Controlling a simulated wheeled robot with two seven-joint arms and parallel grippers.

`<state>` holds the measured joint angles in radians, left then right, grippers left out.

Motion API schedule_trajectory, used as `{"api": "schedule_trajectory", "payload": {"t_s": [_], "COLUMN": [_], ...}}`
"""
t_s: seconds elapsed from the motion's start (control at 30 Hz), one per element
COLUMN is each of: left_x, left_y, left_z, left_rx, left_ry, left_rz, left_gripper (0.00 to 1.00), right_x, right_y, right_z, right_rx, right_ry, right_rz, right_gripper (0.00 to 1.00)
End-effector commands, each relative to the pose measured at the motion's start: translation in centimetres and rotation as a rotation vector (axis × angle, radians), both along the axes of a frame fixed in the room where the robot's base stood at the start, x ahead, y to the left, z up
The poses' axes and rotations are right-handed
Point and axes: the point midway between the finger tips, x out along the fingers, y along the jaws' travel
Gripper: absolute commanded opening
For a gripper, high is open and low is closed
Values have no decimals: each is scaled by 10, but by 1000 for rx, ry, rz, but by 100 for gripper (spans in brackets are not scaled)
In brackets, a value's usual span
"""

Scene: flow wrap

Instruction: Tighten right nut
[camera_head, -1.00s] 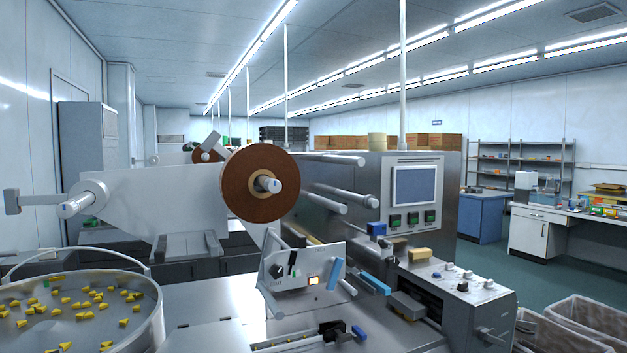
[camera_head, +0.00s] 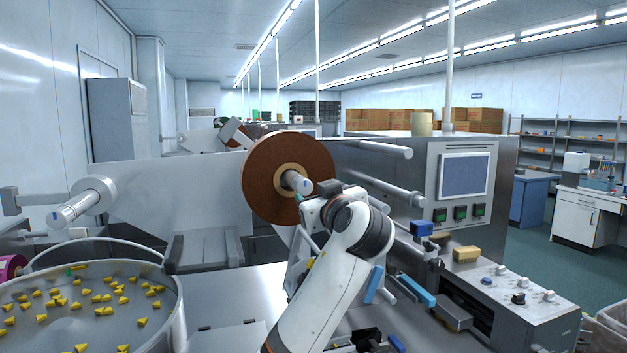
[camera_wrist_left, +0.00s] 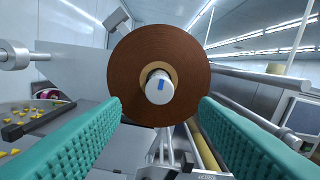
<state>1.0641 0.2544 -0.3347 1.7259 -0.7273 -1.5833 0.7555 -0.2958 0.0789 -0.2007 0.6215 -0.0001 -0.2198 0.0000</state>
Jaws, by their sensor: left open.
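The right nut is the pale round end of the shaft (camera_head: 299,183) through the brown film roll (camera_head: 265,165). In the left wrist view this nut (camera_wrist_left: 159,88) faces me with a blue mark, in the middle of the brown roll (camera_wrist_left: 130,65). My left gripper (camera_wrist_left: 160,104) is open there, its two teal ridged fingers spread to either side of the nut and apart from it. In the head view my left gripper (camera_head: 314,194) is just right of the shaft end, its fingers mostly hidden. A second shaft end (camera_head: 68,215) with a blue mark, without film, is on the left. My right gripper is not in view.
A round bowl (camera_head: 178,310) with yellow pieces stands at the lower left. The machine cabinet (camera_head: 478,215) with a screen and green switches is right of the roll. A control box (camera_head: 540,300) with knobs stands at the lower right.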

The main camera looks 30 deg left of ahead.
Motion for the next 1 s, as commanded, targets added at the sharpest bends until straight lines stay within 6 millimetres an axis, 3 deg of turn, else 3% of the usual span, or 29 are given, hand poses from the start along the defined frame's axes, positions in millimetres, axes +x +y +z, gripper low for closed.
{"api": "schedule_trajectory", "payload": {"t_s": [0.1, 0.4, 0.6, 0.9, 1.0], "left_x": [16, 52, 62, 63, 63], "left_y": [21, 61, 72, 74, 73], "left_z": [6, 5, 1, -1, -1], "left_rx": [2, 2, 2, 1, 1], "left_ry": [6, 6, 4, 3, 3], "left_rz": [6, 3, 0, -1, -1], "left_gripper": [55, 55, 55, 55, 39], "right_x": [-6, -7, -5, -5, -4], "right_y": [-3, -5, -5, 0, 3], "right_z": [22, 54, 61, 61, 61], "right_rx": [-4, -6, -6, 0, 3], "right_ry": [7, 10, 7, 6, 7], "right_rz": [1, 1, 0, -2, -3], "right_gripper": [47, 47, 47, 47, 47]}}
